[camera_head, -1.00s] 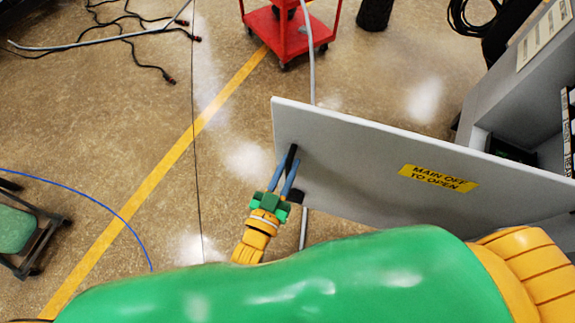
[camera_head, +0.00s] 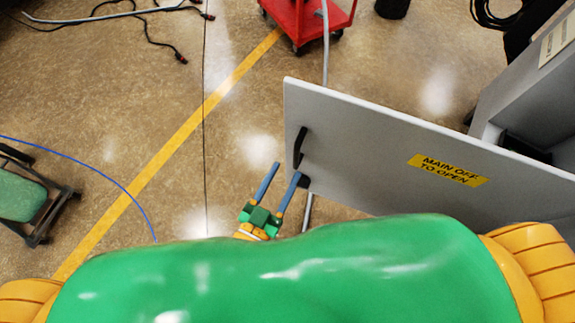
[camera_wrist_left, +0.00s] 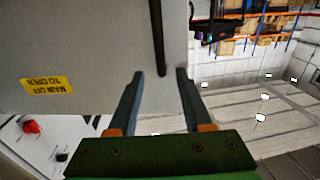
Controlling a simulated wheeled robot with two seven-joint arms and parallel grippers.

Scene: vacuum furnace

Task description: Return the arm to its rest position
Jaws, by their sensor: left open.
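My left gripper (camera_head: 278,174) is open and empty, with its two blue fingers spread. It is just to the left of and below the black handle (camera_head: 299,147) of the grey cabinet door (camera_head: 370,145) in the head view. The door stands swung open and bears a yellow "MAIN OFF TO OPEN" label (camera_head: 447,169). My right gripper is not in view.
The grey cabinet (camera_head: 535,100) stands at the right. A red cart (camera_head: 305,18) is at the top. A grey hose (camera_head: 325,60) runs behind the door.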

